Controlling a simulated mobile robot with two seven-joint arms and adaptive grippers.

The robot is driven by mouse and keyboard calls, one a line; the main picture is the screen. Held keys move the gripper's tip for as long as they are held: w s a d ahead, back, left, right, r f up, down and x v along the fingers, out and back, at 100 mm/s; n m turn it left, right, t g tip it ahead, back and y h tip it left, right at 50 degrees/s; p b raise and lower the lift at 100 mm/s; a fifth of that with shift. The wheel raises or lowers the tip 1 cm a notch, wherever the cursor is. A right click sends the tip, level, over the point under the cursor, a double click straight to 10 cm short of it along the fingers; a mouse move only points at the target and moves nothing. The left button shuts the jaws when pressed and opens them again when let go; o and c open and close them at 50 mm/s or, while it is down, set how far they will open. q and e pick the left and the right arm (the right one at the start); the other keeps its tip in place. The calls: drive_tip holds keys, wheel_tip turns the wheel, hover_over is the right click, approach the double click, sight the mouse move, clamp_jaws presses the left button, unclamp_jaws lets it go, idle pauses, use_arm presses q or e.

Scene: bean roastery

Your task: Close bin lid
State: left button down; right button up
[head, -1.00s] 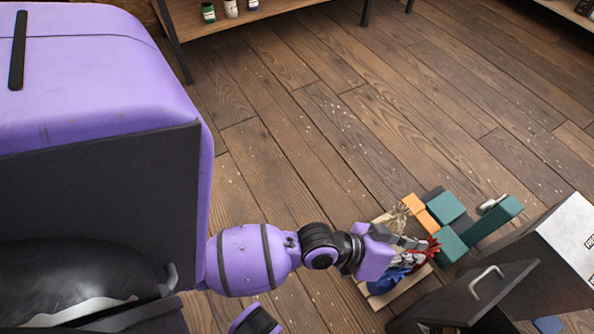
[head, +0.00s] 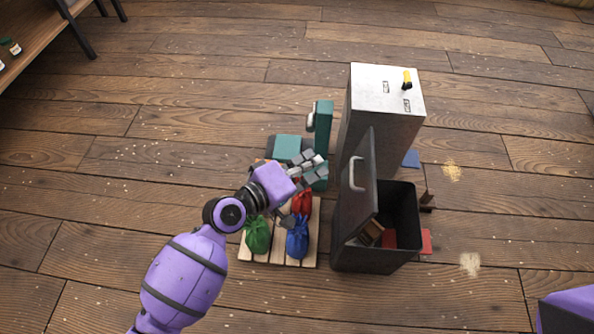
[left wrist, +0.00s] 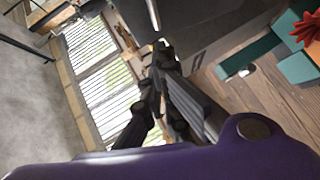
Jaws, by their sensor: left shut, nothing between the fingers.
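The dark grey bin (head: 362,258) stands on the floor right of centre in the head view, its top open. Its lid (head: 362,205) stands steeply up along the bin's left side, with a pale bar handle (head: 356,173) on its left face. A brown item and something red show inside the bin. My left gripper (head: 316,164) is left of the lid, apart from the handle, above the sacks. Its fingers also show in the left wrist view (left wrist: 160,75); they are shut and empty. My right gripper is out of view.
A wooden pallet (head: 265,262) with green, blue and red sacks lies under my left arm. A tall grey cabinet (head: 378,140) stands directly behind the bin.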

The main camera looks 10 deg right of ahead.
use_arm(q)
drive_tip(key=shift+d+f, duration=0.35)
drive_tip(key=shift+d, duration=0.5)
drive_tip(key=shift+d+f, duration=0.3)
drive_tip(key=shift+d, duration=0.6)
drive_tip(key=shift+d+f, duration=0.35)
drive_tip(key=shift+d, duration=0.5)
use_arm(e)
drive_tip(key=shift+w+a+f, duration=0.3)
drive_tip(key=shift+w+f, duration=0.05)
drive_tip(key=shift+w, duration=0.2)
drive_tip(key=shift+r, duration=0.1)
